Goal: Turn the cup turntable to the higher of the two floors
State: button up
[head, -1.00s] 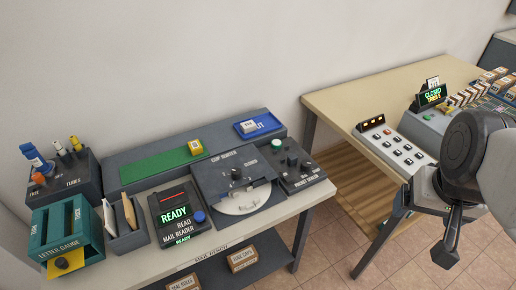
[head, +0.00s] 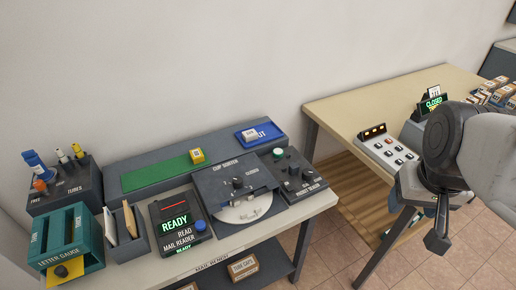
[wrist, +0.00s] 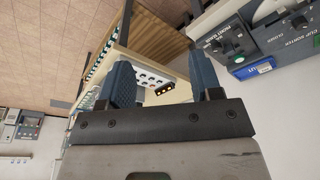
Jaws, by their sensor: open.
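The cup sorter (head: 238,183) is a dark grey box on the mail bench, with a black knob on its top and a pale round turntable (head: 246,212) partly showing under its front edge. The floor labels on the turntable are too small to read. In the wrist view the cup sorter (wrist: 290,38) shows at the upper right, away from the fingers. My gripper (head: 438,240) hangs at the right in the head view, well right of the bench and clear of everything. Its two blue-grey fingers (wrist: 167,85) are apart with nothing between them.
The mail reader (head: 176,222) with a lit READY screen stands left of the sorter, and a second knobbed box (head: 294,174) stands right. Behind are a green strip (head: 160,173) and a blue tray (head: 260,133). A beige table (head: 365,100) with a button panel (head: 394,146) stands right.

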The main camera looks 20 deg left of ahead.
jog(key=w+a+f+n, duration=0.1)
jog(key=w+a+n, duration=0.2)
jog(key=w+a, duration=0.5)
jog(key=n+g, duration=0.3)
jog(key=n, duration=0.7)
send_over(238, 180)
jog(key=f, duration=0.9)
jog(key=d+f, duration=0.1)
jog(key=f, duration=0.3)
jog(key=shift+w+f, duration=0.2)
jog(key=shift+f, duration=0.15)
jog(key=shift+s+a+f, duration=0.1)
jog(key=shift+a+f, duration=0.2)
jog(key=shift+a, duration=0.2)
jog(key=shift+f, duration=0.1)
jog(key=shift+f, duration=3.8)
grip_shut()
